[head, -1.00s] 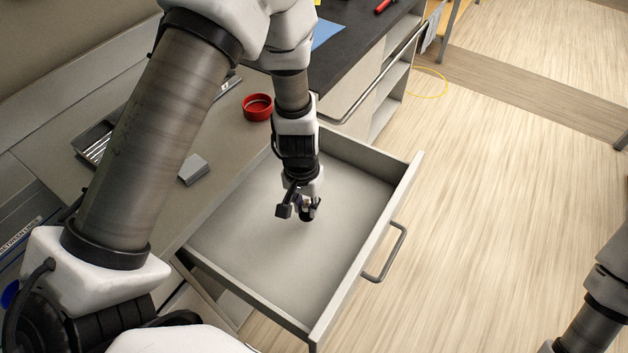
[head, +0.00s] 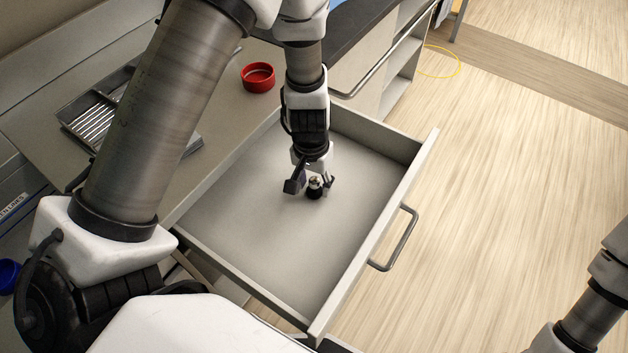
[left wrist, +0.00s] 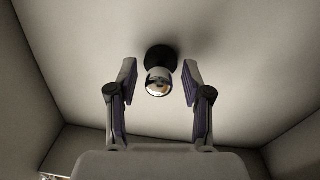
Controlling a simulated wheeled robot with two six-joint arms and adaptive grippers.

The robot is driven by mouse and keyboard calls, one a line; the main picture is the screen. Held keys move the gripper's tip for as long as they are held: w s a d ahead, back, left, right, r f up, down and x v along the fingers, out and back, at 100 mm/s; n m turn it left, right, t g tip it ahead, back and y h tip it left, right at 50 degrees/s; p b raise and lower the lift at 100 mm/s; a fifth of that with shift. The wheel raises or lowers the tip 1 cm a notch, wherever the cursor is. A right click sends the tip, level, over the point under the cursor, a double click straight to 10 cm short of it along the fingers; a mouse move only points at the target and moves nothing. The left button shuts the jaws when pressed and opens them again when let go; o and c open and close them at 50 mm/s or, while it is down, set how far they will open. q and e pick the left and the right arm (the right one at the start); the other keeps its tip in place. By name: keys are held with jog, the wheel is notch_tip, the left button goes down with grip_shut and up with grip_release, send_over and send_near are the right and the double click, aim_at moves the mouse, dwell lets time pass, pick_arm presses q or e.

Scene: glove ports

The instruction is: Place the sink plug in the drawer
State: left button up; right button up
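The sink plug (head: 314,190), black at the base with a shiny metal knob, stands in the open drawer (head: 245,240). In the left wrist view the plug (left wrist: 158,78) is between the two fingers of my left gripper (left wrist: 158,85), with a gap on each side. Its black base appears to rest on the drawer floor. My left gripper (head: 312,188) is open and reaches down into the drawer over the plug. My right gripper is out of the picture; only part of that arm shows at lower right.
The drawer is otherwise empty. Its front, with a bar handle (head: 397,242), faces right. On the counter are a red round dish (head: 258,77) and a metal tray with slats (head: 95,125). The floor (head: 500,190) to the right is clear around a yellow loop (head: 440,62).

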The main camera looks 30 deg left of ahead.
aim_at(311, 180)
pick_arm(q)
jog(key=shift+r, duration=0.25)
notch_tip(311, 180, up, 12)
jog(key=p, duration=0.2)
jog(key=shift+a+p, duration=0.3)
jog(key=shift+p, duration=0.1)
jog(key=shift+s, duration=0.1)
